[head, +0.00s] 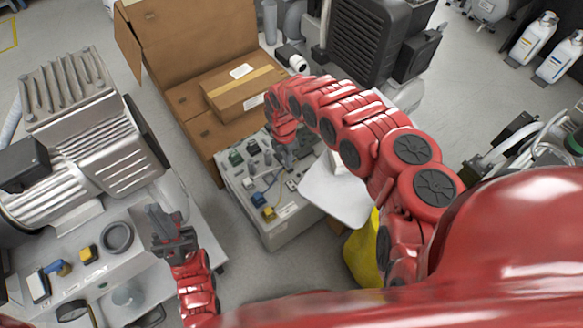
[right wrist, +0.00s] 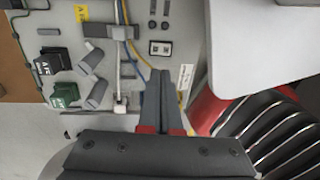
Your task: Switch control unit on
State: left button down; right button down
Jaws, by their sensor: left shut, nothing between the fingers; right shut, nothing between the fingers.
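The control unit (head: 283,218) is a grey box with a top panel of switches, connectors and wires, standing on the floor in the middle of the head view. Its panel (right wrist: 178,14) fills the upper part of the right wrist view, with black and green blocks, grey cylinders, wires and a small black-and-white switch-like part (right wrist: 160,48). My right gripper (right wrist: 163,75) is shut and empty, its fingertips over the panel edge near the wires; I cannot tell whether it touches. In the head view it is partly hidden by my arm. My left gripper (head: 160,215) is shut and empty, away from the unit.
Cardboard boxes (head: 240,95) stand behind the unit. A silver compressor (head: 80,150) and a bench with loose parts are at left. A white plate (head: 335,190) lies just right of the unit. A dark finned machine (head: 370,45) stands behind. White bottles (head: 535,38) are at far right.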

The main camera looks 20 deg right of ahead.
notch_tip(320, 180, up, 3)
jog(key=shift+w+r, duration=0.15)
dwell(0.3)
jog(key=shift+s+d, duration=0.2)
jog(key=shift+s, duration=0.5)
